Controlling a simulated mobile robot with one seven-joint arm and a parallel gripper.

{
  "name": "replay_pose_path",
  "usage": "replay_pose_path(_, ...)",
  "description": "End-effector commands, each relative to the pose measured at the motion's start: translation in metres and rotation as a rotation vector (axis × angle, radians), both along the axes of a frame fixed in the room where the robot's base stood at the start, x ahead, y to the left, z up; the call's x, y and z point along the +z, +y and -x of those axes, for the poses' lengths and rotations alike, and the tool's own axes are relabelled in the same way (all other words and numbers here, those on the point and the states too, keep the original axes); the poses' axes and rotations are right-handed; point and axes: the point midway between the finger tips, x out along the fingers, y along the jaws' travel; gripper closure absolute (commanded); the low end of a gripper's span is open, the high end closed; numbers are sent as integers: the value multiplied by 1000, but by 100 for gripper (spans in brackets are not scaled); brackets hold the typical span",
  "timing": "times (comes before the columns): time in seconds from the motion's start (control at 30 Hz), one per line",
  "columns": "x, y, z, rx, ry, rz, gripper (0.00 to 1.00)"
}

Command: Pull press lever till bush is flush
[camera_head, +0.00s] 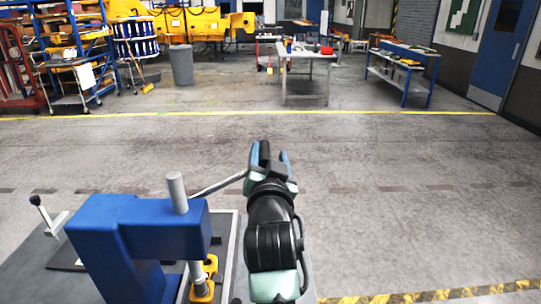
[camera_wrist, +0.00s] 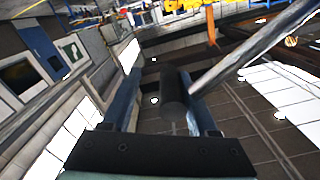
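The blue arbor press (camera_head: 130,235) stands on the bench at lower left, with a grey round ram (camera_head: 178,195) rising through its head. Its press lever (camera_head: 218,185) is a thin metal rod running up and right from the head to my gripper (camera_head: 267,158). In the wrist view the lever rod (camera_wrist: 245,50) enters from the upper right, and its dark cylindrical knob (camera_wrist: 173,95) sits between the two fingers of my gripper (camera_wrist: 170,100), which look closed on it. A yellow casting (camera_head: 205,277) is under the press head. The bush and its seating are too hidden to judge.
A small fixture with a black-knobbed handle (camera_head: 42,212) stands at the bench's left. Open grey floor lies beyond and to the right. A hazard stripe (camera_head: 430,295) crosses the lower right. Far work tables (camera_head: 308,75) and a blue rack (camera_head: 80,50) are well away.

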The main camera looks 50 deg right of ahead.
Motion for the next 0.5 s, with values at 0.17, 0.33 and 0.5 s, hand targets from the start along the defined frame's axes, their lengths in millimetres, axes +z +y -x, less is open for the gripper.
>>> replay_pose_path(0.17, -11, 9, 0, 11, 18, -12, 41)
replay_pose_path(0.33, -11, 27, 14, 13, 16, -9, 41)
replay_pose_path(0.5, -10, 51, 35, 14, 13, -9, 41)
